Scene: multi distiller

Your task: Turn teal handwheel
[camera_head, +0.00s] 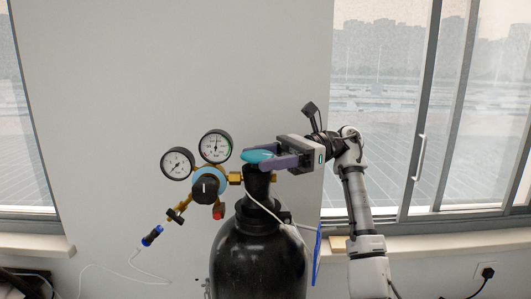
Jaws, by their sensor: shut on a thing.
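The teal handwheel (257,156) sits on top of the valve of a large black gas cylinder (258,255), in the middle of the head view. My gripper (266,159) reaches in from the right, with its purple fingers at the handwheel's rim. It is shut on the handwheel. The fingers hide part of the wheel's right side and near edge.
A brass regulator with two round gauges (177,163) and a black knob (205,188) is joined to the valve's left side. A thin white hose hangs from its blue fitting (152,235). A plain wall stands behind, with windows on both sides.

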